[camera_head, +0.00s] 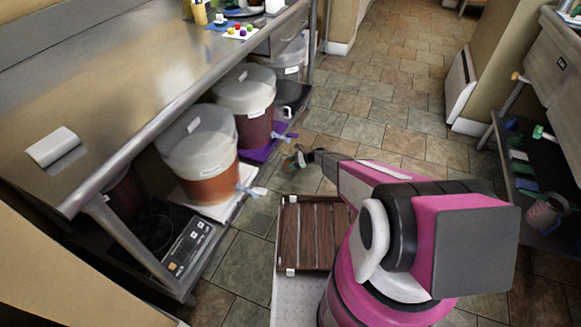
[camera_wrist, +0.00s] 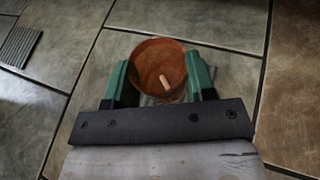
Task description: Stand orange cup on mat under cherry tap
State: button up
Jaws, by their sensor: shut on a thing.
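My gripper (camera_wrist: 158,82) is shut on the orange cup (camera_wrist: 145,62); its two green fingers press on opposite sides. The cup's open rim faces the wrist camera, and a small tan piece shows inside it. Tiled floor lies behind it. In the head view my gripper (camera_head: 297,159) is in the aisle, to the right of the shelf and apart from it; the cup is too small there to make out clearly. A dark red bucket (camera_head: 258,130) stands on a purple mat (camera_head: 257,154), with a pale tap (camera_head: 284,136) facing the aisle. Bucket labels are unreadable.
An amber bucket (camera_head: 208,187) with a tap (camera_head: 250,190) stands on a white mat nearer me. Another bucket (camera_head: 290,65) is farther back. The steel counter (camera_head: 150,80) overhangs the shelf. A slatted wooden tray (camera_head: 312,235) is below my arm. The aisle floor is clear.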

jog(key=shift+f, duration=1.25)
jog(key=shift+f, duration=0.1)
jog(key=o, duration=0.9)
